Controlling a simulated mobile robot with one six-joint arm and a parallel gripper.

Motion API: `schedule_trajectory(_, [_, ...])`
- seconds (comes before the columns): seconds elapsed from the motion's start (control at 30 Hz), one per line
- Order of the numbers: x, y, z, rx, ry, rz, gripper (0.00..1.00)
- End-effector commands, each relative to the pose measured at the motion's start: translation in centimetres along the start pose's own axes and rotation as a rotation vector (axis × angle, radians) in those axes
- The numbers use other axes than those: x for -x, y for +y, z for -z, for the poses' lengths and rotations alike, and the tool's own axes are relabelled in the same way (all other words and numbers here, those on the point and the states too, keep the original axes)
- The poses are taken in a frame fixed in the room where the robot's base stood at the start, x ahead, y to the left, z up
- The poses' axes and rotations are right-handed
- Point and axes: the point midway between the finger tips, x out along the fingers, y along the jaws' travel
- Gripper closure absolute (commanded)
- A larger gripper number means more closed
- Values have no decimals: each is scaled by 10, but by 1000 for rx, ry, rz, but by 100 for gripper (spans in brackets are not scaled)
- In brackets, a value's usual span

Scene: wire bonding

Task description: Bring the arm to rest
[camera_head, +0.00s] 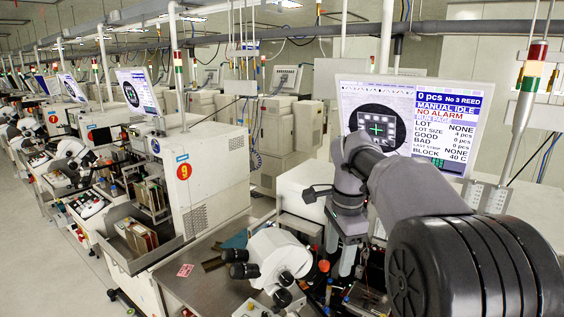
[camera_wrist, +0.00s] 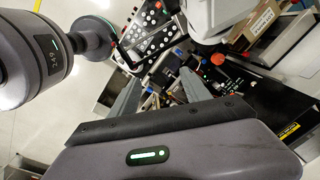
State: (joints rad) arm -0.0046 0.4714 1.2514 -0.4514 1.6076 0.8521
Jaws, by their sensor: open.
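My dark grey arm reaches in from the right in the head view and bends down over the bonding machine (camera_head: 296,186) with the lit monitor. My gripper (camera_head: 340,258) hangs over that machine's work area, to the right of the white microscope (camera_head: 281,256). In the wrist view, the two grey fingers of my gripper (camera_wrist: 160,82) stand apart with nothing held between them. Small machine parts lie beyond the fingertips. Whether the fingers touch anything cannot be told.
The monitor (camera_head: 410,124) reads "MANUAL IDLE" and "NO ALARM" and stands close behind my arm. A white machine marked 9 (camera_head: 215,190) is to the left, with a metal tabletop (camera_head: 190,290) before it. A row of similar machines runs back along the open floor (camera_head: 45,270) at left.

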Motion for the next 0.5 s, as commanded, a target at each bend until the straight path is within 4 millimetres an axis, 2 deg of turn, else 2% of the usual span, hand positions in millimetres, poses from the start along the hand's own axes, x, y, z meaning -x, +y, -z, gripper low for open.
schedule_trajectory(0.17, [1,48,-17,178,-2,79,44])
schedule_trajectory(0.27, [-1,82,-29,298,5,135,44])
schedule_trajectory(0.33, [-9,113,-40,394,15,182,44])
schedule_trajectory(0.43, [-34,169,-59,559,46,264,44])
schedule_trajectory(0.5, [-63,213,-73,682,81,328,44])
